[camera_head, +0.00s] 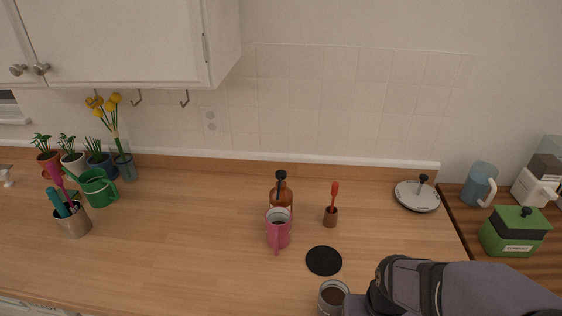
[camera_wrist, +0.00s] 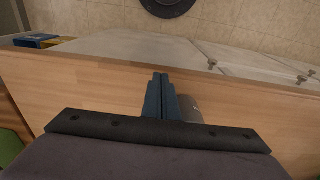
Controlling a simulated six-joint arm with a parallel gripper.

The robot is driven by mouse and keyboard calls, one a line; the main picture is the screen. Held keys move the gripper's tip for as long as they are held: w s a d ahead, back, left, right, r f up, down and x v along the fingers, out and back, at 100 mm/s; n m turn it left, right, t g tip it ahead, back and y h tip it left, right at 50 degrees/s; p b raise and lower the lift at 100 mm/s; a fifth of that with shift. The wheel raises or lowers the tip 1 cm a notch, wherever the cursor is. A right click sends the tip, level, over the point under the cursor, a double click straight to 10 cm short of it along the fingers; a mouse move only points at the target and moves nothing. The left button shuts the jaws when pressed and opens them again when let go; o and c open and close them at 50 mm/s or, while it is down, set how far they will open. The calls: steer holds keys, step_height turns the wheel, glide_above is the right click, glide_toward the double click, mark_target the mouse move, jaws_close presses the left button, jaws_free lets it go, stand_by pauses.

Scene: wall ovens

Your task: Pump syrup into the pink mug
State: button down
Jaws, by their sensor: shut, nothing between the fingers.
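The pink mug (camera_head: 278,234) stands upright on the wooden counter, its handle toward the front. The amber syrup bottle (camera_head: 281,194) with a black pump top (camera_head: 281,175) stands right behind it and is partly hidden by the mug. The pump spout seems to lie above the mug's back rim, but I cannot tell exactly. My gripper (camera_wrist: 161,85) is shut and empty in the wrist view, over the counter edge. In the head view my arm comes in from the lower right, well apart from mug and bottle; its fingertips are not clear there.
A glass with dark contents (camera_head: 333,294) stands close beside my arm. A black coaster (camera_head: 324,261) lies between it and the mug. A small brown pot with a red-handled tool (camera_head: 331,214) stands right of the bottle.

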steer(key=w+r+t+p, duration=0.1)
steer(key=w+r+p, duration=0.2)
steer(key=r+p, duration=0.45)
step_height(320, 180, up, 18)
steer(key=m+t+y+p, duration=0.2)
steer(key=t+y+p, duration=0.1)
steer(key=t+y, duration=0.2)
glide_above(283, 175)
steer(key=shift+f, duration=0.1)
steer(key=shift+f, duration=0.1)
step_height(283, 175, down, 7)
steer(key=b, duration=0.6)
steer(key=shift+f, duration=0.2)
steer(key=shift+f+b, duration=0.65)
steer(key=shift+b, duration=0.05)
